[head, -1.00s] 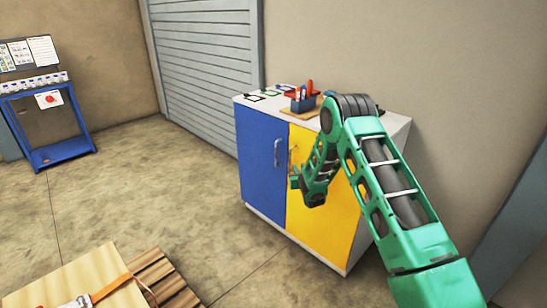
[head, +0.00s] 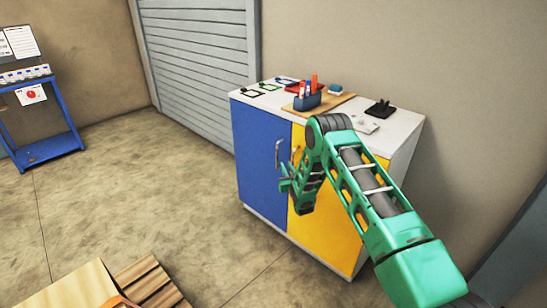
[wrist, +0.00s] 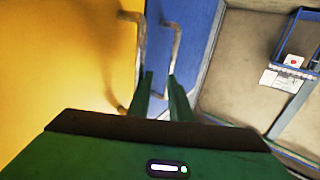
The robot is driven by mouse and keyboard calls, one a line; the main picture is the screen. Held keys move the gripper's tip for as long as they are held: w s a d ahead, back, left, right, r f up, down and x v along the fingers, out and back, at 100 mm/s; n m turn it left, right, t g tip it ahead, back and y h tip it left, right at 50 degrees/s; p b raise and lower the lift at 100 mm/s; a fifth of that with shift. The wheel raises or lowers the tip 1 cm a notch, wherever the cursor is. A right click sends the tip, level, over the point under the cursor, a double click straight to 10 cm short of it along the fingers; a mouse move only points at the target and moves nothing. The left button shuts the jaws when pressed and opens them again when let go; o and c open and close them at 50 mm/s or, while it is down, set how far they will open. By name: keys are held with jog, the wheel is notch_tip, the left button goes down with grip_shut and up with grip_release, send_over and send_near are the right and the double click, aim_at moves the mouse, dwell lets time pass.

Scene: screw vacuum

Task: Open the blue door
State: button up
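The blue door (head: 257,150) is the left door of a white-topped cabinet and looks shut. Its upright metal handle (head: 278,154) is near its right edge. In the wrist view the blue door (wrist: 192,30) is right of centre, with its handle (wrist: 177,42) just ahead of my fingertips. My gripper (wrist: 160,76) is open, its two green fingers apart. The lower part of the handle appears to reach the gap between them; I cannot tell whether they touch it. In the head view my gripper (head: 284,178) is close to the handle's lower end.
The yellow door (head: 325,222) adjoins on the right, with its own handle (wrist: 137,55) left of my fingers. A blue pen holder (head: 307,101) stands on the cabinet top (head: 400,125). A wooden pallet (head: 150,283) lies front left. Floor before the blue door is clear.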

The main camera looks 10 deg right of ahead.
aim_at(277, 157)
jog(key=w, duration=0.2)
jog(key=w+a, duration=0.1)
jog(key=w, duration=0.2)
jog(key=w+a, duration=0.1)
jog(key=w, duration=0.2)
jog(key=shift+a, duration=0.25)
jog(key=shift+w, duration=0.9)
grip_shut()
jog(key=shift+d, duration=0.15)
